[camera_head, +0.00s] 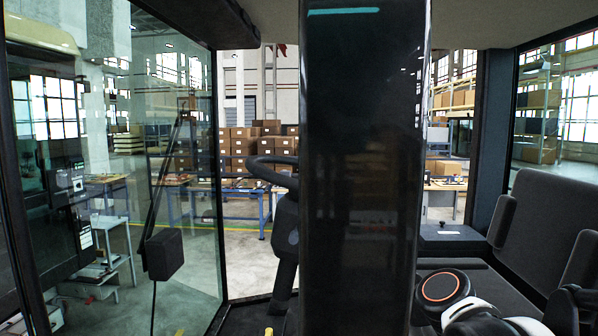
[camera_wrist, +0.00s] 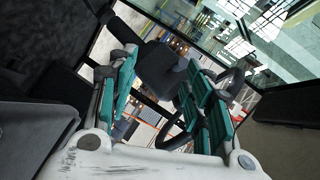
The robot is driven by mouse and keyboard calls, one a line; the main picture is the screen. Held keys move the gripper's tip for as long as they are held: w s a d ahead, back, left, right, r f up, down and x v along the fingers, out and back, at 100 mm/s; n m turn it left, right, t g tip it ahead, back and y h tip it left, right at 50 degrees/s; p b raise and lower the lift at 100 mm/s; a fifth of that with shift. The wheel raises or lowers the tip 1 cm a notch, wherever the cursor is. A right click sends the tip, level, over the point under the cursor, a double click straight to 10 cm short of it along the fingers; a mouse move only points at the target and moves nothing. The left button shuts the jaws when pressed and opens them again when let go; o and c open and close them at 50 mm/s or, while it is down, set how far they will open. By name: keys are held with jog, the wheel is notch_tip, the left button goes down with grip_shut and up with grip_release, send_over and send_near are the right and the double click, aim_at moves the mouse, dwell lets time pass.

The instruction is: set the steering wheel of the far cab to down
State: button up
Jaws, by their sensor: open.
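In the head view the steering wheel (camera_head: 268,168) is a dark rim on a dark steering column (camera_head: 286,235) inside a cab. Its right part is hidden behind my own dark upright column. In the wrist view my gripper (camera_wrist: 160,72) is open, with its teal-padded fingers apart. Parts of the dark wheel rim (camera_wrist: 168,136) show beyond the right finger, which hides the wheel's middle. A dark block (camera_wrist: 160,68) shows between the fingers. I see no contact with the wheel; the distance cannot be told. The gripper itself is not visible in the head view.
A dark seat (camera_head: 550,215) stands at the right, close to my arm. A glass door (camera_head: 110,170) fills the left. A black box (camera_head: 440,238) is left of the seat. Blue workbenches (camera_head: 235,195) and stacked boxes (camera_head: 245,148) stand outside the cab.

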jog(key=w+a+r+m+t+y+p, duration=0.15)
jog(key=w+r+m+t+p, duration=0.25)
jog(key=w+r+m+p, duration=0.65)
jog(key=w+a+r+n, duration=0.1)
jog(key=w+a+r, duration=0.1)
jog(key=w, duration=0.4)
jog(key=w+a+r+n, duration=0.1)
jog(key=w+a, duration=0.4)
jog(key=w, duration=0.2)
jog(key=shift+w+a+r+n, duration=0.2)
jog(key=shift+w+r+n, duration=0.05)
jog(key=shift+r+n, duration=0.15)
jog(key=shift+h, duration=0.25)
jog(key=shift+c, duration=0.2)
